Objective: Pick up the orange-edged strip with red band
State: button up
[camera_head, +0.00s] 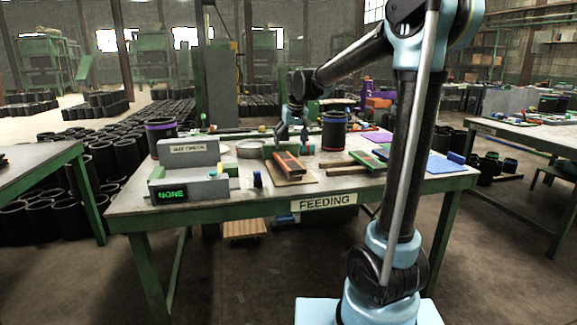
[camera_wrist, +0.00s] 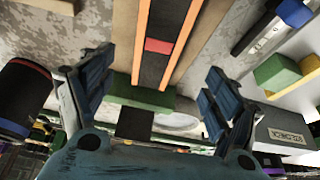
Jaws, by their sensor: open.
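The strip is dark with orange long edges and a red band across it. In the head view the orange-edged strip (camera_head: 289,163) lies on a tan board (camera_head: 297,182) on the table. In the wrist view the strip (camera_wrist: 152,65) runs down from the top edge, with its red band (camera_wrist: 158,45) in the upper middle. My gripper (camera_head: 292,138) is just above the strip's far end. In the wrist view my gripper (camera_wrist: 158,88) is open, one finger on each side of the strip, apart from it. A green piece (camera_wrist: 138,97) lies by the strip's near end there.
A grey box with a "NONE" display (camera_head: 187,189) stands at the left. Black cylinders stand nearby, one with a purple band (camera_head: 160,130) and one right of my gripper (camera_head: 334,130). Wood and green pieces (camera_head: 370,162) lie right of the board.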

aim_at(288, 160)
jog(key=shift+d+x, duration=0.2)
jog(key=shift+x, duration=4.35)
jog(key=shift+s, duration=0.2)
jog(key=c, duration=1.2)
